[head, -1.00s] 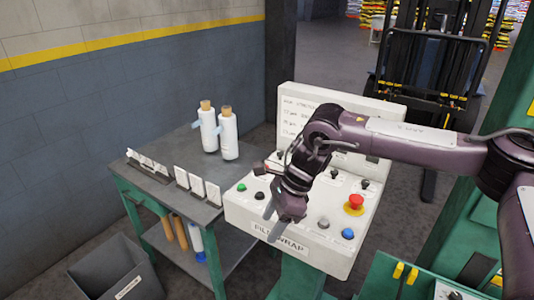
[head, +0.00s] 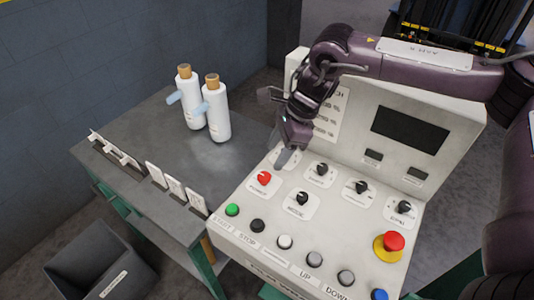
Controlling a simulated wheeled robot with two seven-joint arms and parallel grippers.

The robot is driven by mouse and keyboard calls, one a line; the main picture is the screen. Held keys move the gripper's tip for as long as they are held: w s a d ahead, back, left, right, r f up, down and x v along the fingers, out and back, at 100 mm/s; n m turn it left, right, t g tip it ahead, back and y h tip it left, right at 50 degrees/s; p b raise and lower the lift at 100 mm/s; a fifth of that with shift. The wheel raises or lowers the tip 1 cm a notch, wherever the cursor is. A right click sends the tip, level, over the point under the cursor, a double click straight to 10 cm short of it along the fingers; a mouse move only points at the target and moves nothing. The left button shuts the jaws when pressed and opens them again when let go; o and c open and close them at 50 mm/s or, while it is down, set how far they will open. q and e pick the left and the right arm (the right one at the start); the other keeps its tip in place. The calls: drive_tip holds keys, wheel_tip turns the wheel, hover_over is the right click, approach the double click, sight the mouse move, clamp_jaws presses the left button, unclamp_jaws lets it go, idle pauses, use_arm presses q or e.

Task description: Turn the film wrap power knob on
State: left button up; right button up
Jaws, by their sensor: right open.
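The light grey control panel (head: 333,228) stands at the right of the picture with its knobs and buttons facing up. A red knob (head: 264,178) sits on a white plate at its upper left; I cannot read the plate's label clearly. Black knobs stand beside it, one labelled MODE (head: 302,198). My right gripper (head: 284,153) is open and empty, pointing down over the panel's upper-left corner, just behind the red knob and apart from it. It partly covers a white plate there. My left gripper is not in view.
A row of buttons runs along the panel's front edge, with a green button (head: 232,209) at left. A red emergency button (head: 393,242) on a yellow base stands at right. The upright back panel with a dark screen (head: 409,129) rises behind. Two white bottles (head: 215,108) stand on the table.

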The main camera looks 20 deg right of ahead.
sight(265, 176)
drive_tip(key=f, duration=0.1)
drive_tip(key=a+f+p, duration=0.1)
drive_tip(key=s+f, duration=0.1)
drive_tip(key=shift+a+f, duration=0.15)
drive_tip(key=shift+a, duration=0.15)
drive_tip(key=shift+p+x, duration=0.4)
drive_tip(key=shift+x, duration=0.75)
drive_tip(key=shift+w+a+f, duration=0.1)
drive_tip(key=shift+w+f, duration=0.2)
drive_tip(key=shift+f, duration=0.35)
drive_tip(key=c, duration=0.5)
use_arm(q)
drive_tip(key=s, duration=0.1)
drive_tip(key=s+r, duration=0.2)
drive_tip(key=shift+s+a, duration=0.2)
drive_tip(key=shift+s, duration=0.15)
use_arm(e)
drive_tip(key=c, duration=0.5)
